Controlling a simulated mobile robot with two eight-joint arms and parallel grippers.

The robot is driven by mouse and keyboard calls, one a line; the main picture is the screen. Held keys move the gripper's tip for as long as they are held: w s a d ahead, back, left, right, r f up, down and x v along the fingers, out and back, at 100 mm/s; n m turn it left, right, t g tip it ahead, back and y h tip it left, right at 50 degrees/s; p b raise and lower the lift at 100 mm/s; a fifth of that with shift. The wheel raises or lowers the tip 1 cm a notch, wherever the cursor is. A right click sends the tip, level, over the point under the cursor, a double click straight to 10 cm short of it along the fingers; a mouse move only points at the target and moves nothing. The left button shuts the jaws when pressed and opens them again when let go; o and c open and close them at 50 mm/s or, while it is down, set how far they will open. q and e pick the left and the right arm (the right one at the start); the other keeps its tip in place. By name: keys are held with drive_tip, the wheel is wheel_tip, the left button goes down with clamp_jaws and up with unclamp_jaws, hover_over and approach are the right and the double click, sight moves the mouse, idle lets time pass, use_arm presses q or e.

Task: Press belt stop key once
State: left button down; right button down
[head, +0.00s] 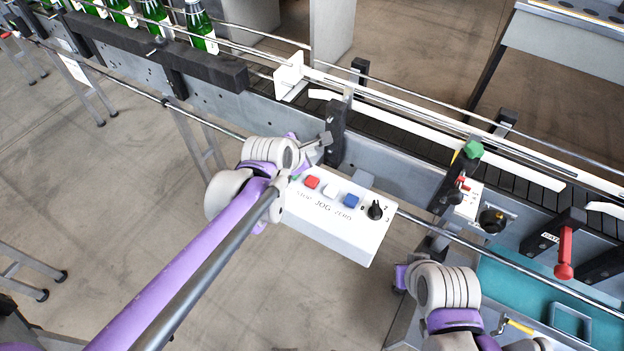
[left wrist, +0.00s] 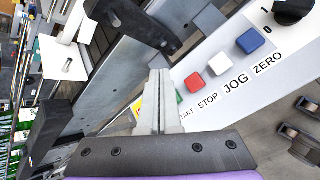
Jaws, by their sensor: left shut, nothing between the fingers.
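The white key box (head: 335,231) hangs on the near side of the conveyor. It has a red STOP key (head: 312,182), a white JOG key (head: 330,190), a blue ZERO key (head: 351,200) and a black knob (head: 375,210). In the left wrist view the red key (left wrist: 194,82) is clear to the right of the fingertips. The green START key is mostly hidden behind the fingers. My left gripper (head: 326,138) is shut and empty; it also shows in the left wrist view (left wrist: 160,74). I see no contact with the red key. My right arm is at the lower right; its fingers cannot be made out.
The conveyor belt (head: 400,147) runs behind the box, with green bottles (head: 200,25) at upper left. A black bracket (head: 336,130) stands close to my left gripper. A green knob (head: 473,149) and a red handle (head: 564,255) are to the right. Floor is open in front.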

use_arm(q)
drive_tip(key=shift+f, duration=0.1)
drive_tip(key=b, duration=0.5)
hover_over(309, 183)
wheel_tip(309, 183, down, 8)
drive_tip(key=shift+s+r, duration=0.1)
drive_tip(key=shift+r, duration=0.05)
drive_tip(key=shift+f+b, duration=0.5)
drive_tip(key=shift+f, duration=0.1)
idle(1.3)
drive_tip(key=shift+f, duration=0.3)
drive_tip(key=shift+f+b, duration=0.55)
drive_tip(key=shift+b, duration=0.05)
idle(0.6)
drive_tip(key=shift+r, duration=0.1)
drive_tip(key=shift+r+p, duration=0.75)
drive_tip(key=shift+r, duration=0.15)
drive_tip(key=shift+r, duration=0.1)
